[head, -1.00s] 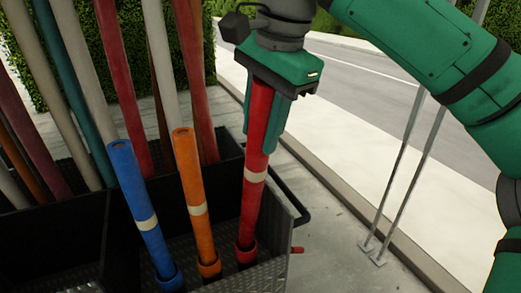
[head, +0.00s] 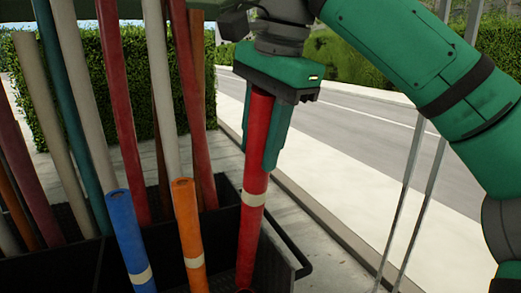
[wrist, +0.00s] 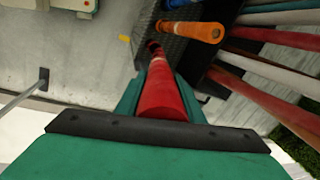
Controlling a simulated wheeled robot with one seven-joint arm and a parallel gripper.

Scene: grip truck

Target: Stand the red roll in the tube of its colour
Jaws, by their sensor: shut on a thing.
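The red roll (head: 256,160) is a long red tube with a cream band, slightly tilted in the head view. My gripper (head: 264,150) is shut on its upper part. Its lower part runs down into the black rack, to the right of the orange roll (head: 187,225). The red collar tube is at or below the head view's bottom edge, so I cannot tell how deep the lower end sits. In the wrist view the red roll (wrist: 162,95) points away from my gripper (wrist: 160,100) towards the rack. The blue roll (head: 125,235) stands left of the orange one.
Several tall red, white, teal and orange poles (head: 120,110) lean behind the rack (head: 222,235). A thin metal post (head: 410,185) stands to the right. Pavement and road lie beyond, and a hedge (head: 100,75) is at the back.

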